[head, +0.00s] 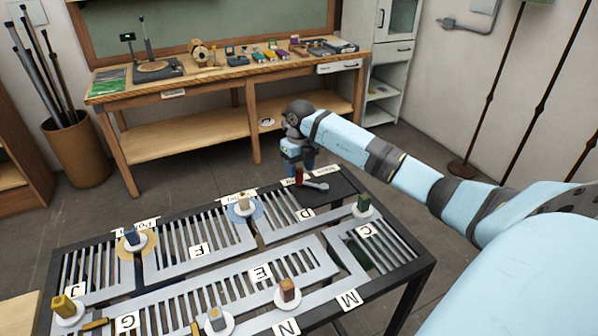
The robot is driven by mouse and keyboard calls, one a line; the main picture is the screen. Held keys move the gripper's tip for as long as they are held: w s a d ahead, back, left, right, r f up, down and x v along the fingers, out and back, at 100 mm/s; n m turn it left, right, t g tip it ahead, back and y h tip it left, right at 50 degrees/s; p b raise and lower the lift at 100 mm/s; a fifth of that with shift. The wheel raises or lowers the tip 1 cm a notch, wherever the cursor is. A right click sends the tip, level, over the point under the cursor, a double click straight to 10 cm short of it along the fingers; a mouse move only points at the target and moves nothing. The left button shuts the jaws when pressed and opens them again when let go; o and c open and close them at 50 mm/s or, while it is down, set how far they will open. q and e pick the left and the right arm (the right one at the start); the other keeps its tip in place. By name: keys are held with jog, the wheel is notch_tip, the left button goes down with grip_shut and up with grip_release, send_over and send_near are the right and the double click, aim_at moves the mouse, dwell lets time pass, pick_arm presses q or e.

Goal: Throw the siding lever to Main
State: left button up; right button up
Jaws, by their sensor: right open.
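The siding lever (299,175) has a red grip and stands on a dark plate at the far right corner of the slatted table (398,257). A grey arm or bar (316,185) lies beside it on the plate. Small white labels stand behind it, too small to read surely. My right gripper (299,169) reaches in from the right, points down and is open, with its fingertips close about the red grip. Whether they touch it I cannot tell. My left gripper is not in view.
The table bears grey slatted tracks with letter cards and several small coloured blocks on white discs, such as a green one (364,203) near the lever. A wooden workbench (190,146) with tools stands behind. Floor shows between them.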

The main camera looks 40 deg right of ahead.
jog(key=shift+f, duration=1.4)
grip_shut()
